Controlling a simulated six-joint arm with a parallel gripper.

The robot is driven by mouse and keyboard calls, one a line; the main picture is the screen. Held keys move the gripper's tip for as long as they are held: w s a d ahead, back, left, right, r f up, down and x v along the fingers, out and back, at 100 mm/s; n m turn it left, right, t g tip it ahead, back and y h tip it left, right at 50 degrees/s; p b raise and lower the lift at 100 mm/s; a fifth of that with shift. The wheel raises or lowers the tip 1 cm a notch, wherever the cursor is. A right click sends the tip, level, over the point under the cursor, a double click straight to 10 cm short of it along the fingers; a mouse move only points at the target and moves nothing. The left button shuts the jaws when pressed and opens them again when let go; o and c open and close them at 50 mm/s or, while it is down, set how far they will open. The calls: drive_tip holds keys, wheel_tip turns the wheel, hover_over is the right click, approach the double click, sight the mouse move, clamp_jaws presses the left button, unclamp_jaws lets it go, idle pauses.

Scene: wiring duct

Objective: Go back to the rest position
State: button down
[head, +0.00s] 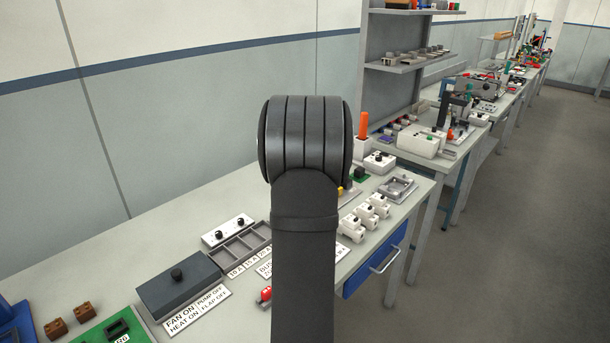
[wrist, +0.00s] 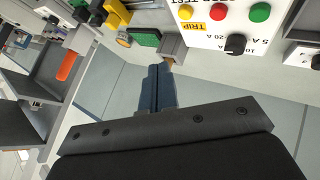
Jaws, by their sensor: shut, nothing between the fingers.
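My gripper (wrist: 160,82) shows in the wrist view with its two dark fingers together and nothing between them. I cannot tell whether the fingertips touch anything. In the head view my dark arm stands upright in the middle and hides the gripper and part of the bench behind it.
More benches stand behind; the floor (head: 500,250) at right is clear.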

drive_tip(key=shift+f, duration=0.8)
wheel_tip(320, 180, up, 6)
drive_tip(key=shift+f, duration=0.15)
drive_tip(key=shift+f, duration=0.1)
